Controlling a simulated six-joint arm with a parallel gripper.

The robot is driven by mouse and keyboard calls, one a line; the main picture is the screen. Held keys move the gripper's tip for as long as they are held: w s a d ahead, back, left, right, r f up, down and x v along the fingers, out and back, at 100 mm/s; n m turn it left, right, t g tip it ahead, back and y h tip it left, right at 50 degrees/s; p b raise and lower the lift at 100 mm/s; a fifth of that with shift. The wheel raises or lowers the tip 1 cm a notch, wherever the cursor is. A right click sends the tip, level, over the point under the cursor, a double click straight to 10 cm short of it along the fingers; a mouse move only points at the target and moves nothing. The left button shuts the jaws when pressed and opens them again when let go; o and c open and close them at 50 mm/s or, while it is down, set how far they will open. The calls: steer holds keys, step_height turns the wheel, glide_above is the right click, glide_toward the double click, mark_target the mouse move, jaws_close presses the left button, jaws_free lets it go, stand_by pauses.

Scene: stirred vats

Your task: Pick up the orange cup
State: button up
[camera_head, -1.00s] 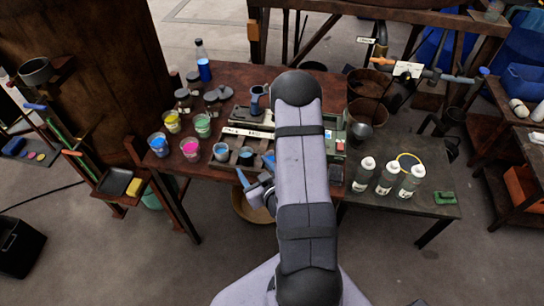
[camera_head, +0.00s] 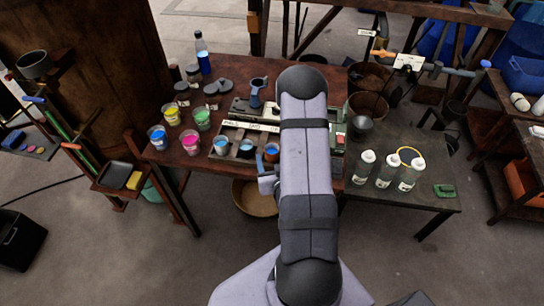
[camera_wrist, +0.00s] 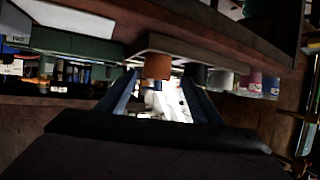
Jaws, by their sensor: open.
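The orange cup (camera_head: 271,152) stands at the right end of a row of cups near the front edge of the wooden table, just left of my arm in the head view. In the wrist view, which looks upside down, the orange cup (camera_wrist: 158,66) shows between the far ends of my two blue fingers. My gripper (camera_wrist: 160,90) is open and empty, its fingers spread apart. In the head view my gripper (camera_head: 268,184) is partly hidden by my arm and sits in front of the table edge, on the near side of the cup.
A dark cup (camera_head: 246,148) and a light blue cup (camera_head: 221,146) stand left of the orange one. Pink (camera_head: 190,142), yellow and green cups stand further left. A green case (camera_head: 338,138) is right behind my arm. White-capped bottles (camera_head: 387,170) stand on the right table.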

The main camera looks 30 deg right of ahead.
mark_target(271, 147)
steer(key=shift+w, duration=0.1)
steer(key=shift+w+d+p, duration=0.3)
steer(key=shift+w+p, duration=0.1)
steer(key=shift+p, duration=0.15)
steer(key=p+x, duration=0.1)
steer(key=x, duration=0.1)
steer(key=shift+w+d+f, duration=0.15)
steer(key=shift+w+d, duration=0.15)
steer(key=shift+d, duration=0.05)
steer(key=shift+w+d+f+p, duration=0.2)
steer(key=shift+w+f+p, duration=0.15)
steer(key=shift+w, duration=0.2)
steer(key=c, duration=1.1)
